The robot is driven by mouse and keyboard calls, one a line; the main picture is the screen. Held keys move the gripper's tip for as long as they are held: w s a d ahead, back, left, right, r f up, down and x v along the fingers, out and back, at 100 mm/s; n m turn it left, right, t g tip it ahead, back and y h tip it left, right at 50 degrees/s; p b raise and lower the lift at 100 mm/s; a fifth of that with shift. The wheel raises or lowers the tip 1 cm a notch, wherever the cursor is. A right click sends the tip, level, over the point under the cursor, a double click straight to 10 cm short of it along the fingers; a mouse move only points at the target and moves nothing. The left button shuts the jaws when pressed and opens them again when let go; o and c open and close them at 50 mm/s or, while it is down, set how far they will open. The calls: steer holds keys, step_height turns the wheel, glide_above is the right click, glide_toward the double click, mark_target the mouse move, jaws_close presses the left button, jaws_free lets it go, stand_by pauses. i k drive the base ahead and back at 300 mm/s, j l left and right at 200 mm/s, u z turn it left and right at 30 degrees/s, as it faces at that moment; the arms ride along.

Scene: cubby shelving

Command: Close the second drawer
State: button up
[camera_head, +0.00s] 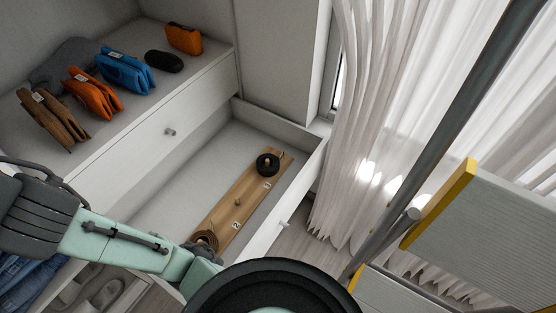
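A white drawer (167,214) is pulled out below a shut upper drawer (155,129). Its front panel with a small round knob (285,224) faces the lower right. Inside lies a wooden board (236,208) with pegs, a black ring (267,164) near its far end and a brown ring (206,239) near its near end. My mint and dark grey arm crosses the lower left, over the near end of the open drawer in the picture. No gripper fingers can be made out, and contact with the drawer cannot be told.
Wallets (94,93) and a black case (164,61) lie on the shelf top. Folded jeans (28,283) and slippers (100,294) show lower left. White curtains (375,120) hang right. A yellow-edged grey panel (490,235) stands at right. Some floor (302,247) shows beyond the drawer front.

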mark_target(213, 175)
steer(key=k+l, duration=0.15)
steer(key=k, duration=0.25)
steer(key=k+l, duration=0.15)
steer(key=k, duration=0.3)
